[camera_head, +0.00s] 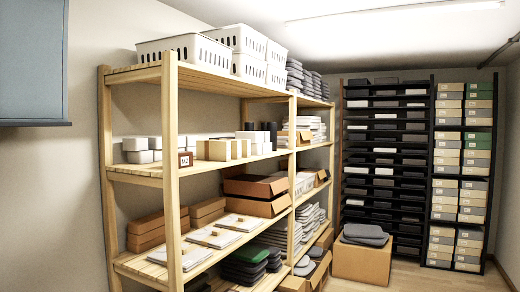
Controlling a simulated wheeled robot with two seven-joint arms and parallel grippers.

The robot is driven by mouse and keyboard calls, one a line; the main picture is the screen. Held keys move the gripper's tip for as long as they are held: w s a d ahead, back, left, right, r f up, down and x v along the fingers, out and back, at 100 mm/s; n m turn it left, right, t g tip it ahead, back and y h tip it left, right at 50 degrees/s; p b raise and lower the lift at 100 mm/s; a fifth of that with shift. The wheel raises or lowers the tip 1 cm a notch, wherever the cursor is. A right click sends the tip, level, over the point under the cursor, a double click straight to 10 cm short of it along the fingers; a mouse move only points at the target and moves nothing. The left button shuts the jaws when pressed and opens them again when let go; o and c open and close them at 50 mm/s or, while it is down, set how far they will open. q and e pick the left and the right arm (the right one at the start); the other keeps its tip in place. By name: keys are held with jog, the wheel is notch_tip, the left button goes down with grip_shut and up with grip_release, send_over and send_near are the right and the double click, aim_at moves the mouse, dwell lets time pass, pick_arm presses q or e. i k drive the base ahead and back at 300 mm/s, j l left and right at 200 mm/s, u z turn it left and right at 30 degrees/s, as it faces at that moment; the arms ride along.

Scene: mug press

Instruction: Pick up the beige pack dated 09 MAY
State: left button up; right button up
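No date such as 09 MAY is legible on anything in the head view, so I cannot tell which item is the beige pack. Several small beige boxes (218,150) stand on the middle shelf of the wooden rack (170,150). More beige boxes (445,158) are stacked in the black rack at the right. Flat white packs with brown labels (213,237) lie on the wooden rack's lower shelf. Neither of my grippers is in view.
White perforated baskets (183,50) stand on the top shelf. An open cardboard box (361,262) with grey items on top stands on the floor. Floor (410,279) shows clear at the lower right.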

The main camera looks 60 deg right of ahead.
aim_at(217, 151)
jog(key=i+l+z, duration=0.1)
jog(key=l, duration=0.45)
jog(key=i+l+z, duration=0.1)
jog(key=l, duration=0.5)
jog(key=i+l+z, duration=0.1)
jog(key=i+l, duration=0.15)
jog(key=l, duration=0.3)
jog(key=i+l+z, duration=0.15)
jog(key=l, duration=0.35)
jog(key=i+l+z, duration=0.1)
jog(key=l, duration=0.45)
jog(key=i+l+z, duration=0.1)
jog(key=i+l, duration=0.25)
jog(key=l, duration=0.15)
jog(key=i+l+z, duration=0.1)
jog(key=i+l, duration=0.15)
jog(key=l, duration=0.2)
jog(key=i+l+z, duration=0.1)
jog(key=i+l, duration=0.15)
jog(key=l, duration=0.2)
